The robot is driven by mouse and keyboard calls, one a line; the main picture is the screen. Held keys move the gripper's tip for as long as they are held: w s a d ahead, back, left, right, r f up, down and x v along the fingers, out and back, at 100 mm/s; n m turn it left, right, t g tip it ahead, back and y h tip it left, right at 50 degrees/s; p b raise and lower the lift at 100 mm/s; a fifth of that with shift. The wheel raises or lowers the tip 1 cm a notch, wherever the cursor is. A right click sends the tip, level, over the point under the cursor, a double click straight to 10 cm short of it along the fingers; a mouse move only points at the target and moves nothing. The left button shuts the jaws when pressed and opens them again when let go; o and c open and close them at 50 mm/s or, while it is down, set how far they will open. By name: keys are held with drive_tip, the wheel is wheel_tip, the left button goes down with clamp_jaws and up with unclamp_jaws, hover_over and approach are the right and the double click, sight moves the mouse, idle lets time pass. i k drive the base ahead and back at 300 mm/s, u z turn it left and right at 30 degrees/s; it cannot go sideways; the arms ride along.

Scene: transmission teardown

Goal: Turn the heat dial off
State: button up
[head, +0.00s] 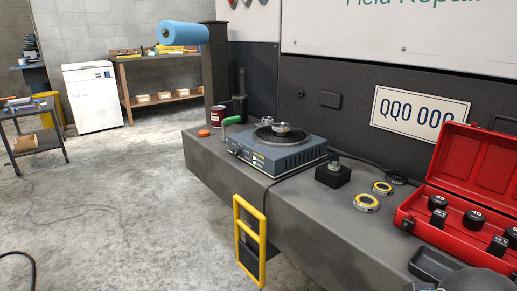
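A blue-grey heater unit (298,158) stands on the dark bench-like ledge (225,158). It has a round dark plate on top, with a small metal part (281,128) on it. Its narrow left-front face carries small light and yellow markings. The heat dial is too small to make out there, and its setting cannot be read.
A green-handled tool (232,120) and a red can (217,115) are by the heater's left. A black block (332,175), yellow-ringed discs (366,202) and an open red socket case (470,185) are to the right. A yellow step (238,232) hangs in front. The concrete floor at left is mostly free.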

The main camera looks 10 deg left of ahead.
sight(235, 152)
drive_tip(key=k, duration=1.3)
drive_tip(key=u, duration=0.6)
drive_tip(key=i, duration=0.55)
drive_tip(key=u, duration=0.5)
drive_tip(key=i, duration=1.15)
drive_tip(key=z, duration=0.65)
